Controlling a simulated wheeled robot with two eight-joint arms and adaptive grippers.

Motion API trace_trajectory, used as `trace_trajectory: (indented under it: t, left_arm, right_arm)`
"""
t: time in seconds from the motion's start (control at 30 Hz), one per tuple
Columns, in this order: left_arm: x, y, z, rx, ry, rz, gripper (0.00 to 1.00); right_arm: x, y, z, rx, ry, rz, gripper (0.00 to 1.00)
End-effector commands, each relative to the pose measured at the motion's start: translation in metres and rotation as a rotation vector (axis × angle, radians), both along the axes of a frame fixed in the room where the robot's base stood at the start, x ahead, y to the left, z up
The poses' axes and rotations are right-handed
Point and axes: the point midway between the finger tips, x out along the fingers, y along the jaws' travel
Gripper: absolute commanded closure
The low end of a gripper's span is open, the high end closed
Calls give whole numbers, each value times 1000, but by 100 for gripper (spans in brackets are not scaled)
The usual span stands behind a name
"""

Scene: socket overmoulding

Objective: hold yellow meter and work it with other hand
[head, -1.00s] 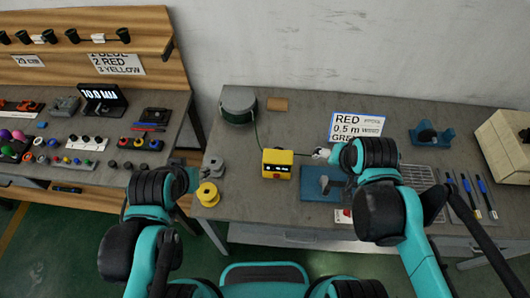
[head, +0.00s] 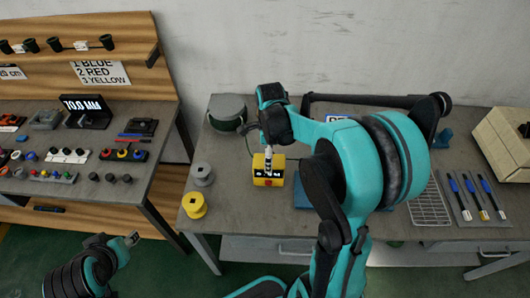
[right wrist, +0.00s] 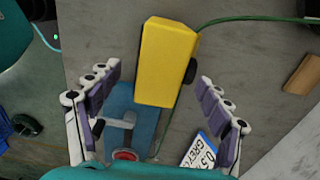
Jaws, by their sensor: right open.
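The yellow meter (head: 262,180) stands on the grey workbench, its top partly hidden by my right gripper. In the right wrist view the meter (right wrist: 165,62) shows as a yellow block with a dark knob on its side. My right gripper (head: 268,160) is above the meter, pointing down. In the right wrist view the right gripper's open fingers (right wrist: 160,75) lie either side of the meter, with gaps visible. My left gripper (head: 132,239) is at the lower left, away from the meter and off the bench; its jaw opening is too small to read.
A green cable (right wrist: 245,19) runs beside the meter. A dark green spool (head: 227,113) stands behind left; a grey spool (head: 202,174) and yellow spool (head: 194,206) stand left. A blue fixture (right wrist: 120,100) and a sign (right wrist: 200,150) are close by. My right arm hides much of the bench.

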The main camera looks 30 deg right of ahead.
Motion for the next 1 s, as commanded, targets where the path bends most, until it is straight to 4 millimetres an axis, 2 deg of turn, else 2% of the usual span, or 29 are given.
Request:
trace_trajectory:
  t: [0.03,0.1,0.3,0.63,0.67,0.8,0.9,0.93,0.97,1.0]
  left_arm:
    - [0,0,-6,0,0,0,60]
    - [0,0,-10,0,0,0,60]
    - [0,0,-17,0,0,0,60]
    - [0,0,-18,0,0,0,60]
    - [0,0,-18,0,0,0,60]
    - [0,0,-18,0,0,0,60]
    - [0,0,-18,0,0,0,60]
    - [0,0,-18,0,0,0,60]
    - [0,0,-18,0,0,0,60]
    - [0,0,-18,0,0,0,60]
  right_arm:
    - [0,0,-12,0,0,1,22]
    - [0,0,-22,-1,-1,1,22]
    - [0,0,-42,-1,-1,2,22]
    - [0,0,-45,0,-1,3,22]
    - [0,0,-45,0,-2,3,24]
    - [0,0,-45,0,-2,3,61]
    - [0,0,-45,0,-2,3,83]
    - [0,0,-45,0,-2,3,83]
    - [0,0,-45,0,-2,3,52]
    - [0,0,-45,0,-2,3,62]
